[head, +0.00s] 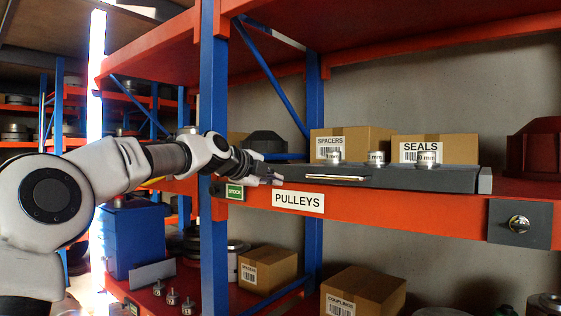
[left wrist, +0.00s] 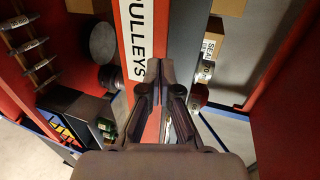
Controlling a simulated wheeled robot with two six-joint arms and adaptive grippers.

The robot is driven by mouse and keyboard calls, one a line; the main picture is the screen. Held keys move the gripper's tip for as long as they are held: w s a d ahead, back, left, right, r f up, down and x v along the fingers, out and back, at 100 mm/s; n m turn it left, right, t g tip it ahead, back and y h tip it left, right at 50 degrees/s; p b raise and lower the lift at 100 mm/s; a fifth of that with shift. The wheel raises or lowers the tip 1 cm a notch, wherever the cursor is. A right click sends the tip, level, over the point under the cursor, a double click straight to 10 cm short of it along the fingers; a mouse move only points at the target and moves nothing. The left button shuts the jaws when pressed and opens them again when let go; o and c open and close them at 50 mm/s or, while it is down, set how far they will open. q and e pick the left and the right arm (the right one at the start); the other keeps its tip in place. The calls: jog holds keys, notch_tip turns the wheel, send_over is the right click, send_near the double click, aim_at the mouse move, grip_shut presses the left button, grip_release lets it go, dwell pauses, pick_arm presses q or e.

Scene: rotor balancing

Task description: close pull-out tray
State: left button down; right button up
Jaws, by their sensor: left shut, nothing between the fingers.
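The pull-out tray (head: 455,180) is a flat dark grey slab on the orange shelf, with its front edge near the shelf's front beam. Three small metal cylinders with mm labels, one of them here (head: 428,159), stand on it. In the left wrist view the tray (left wrist: 184,45) is a dark strip beside the PULLEYS label. My left gripper (head: 278,181) is at the tray's left end, just above the front beam. Its fingertips (left wrist: 158,68) are together and empty. I cannot tell whether they touch the tray. My right gripper is out of view.
Boxes marked SPACERS (head: 345,140) and SEALS (head: 440,148) stand behind the tray. A blue post (head: 214,90) rises close beside my left wrist. A grey plate with a round knob (head: 519,223) is on the beam at right. Cardboard boxes (head: 362,292) sit below.

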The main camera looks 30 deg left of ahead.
aim_at(291, 177)
pick_arm(q)
jog(key=w, duration=0.2)
jog(key=w+d+p, duration=0.1)
jog(key=w, duration=0.1)
jog(key=shift+f, duration=0.1)
jog(key=shift+w+p, duration=0.6)
jog(key=shift+w, duration=0.65)
jog(key=shift+s, duration=0.1)
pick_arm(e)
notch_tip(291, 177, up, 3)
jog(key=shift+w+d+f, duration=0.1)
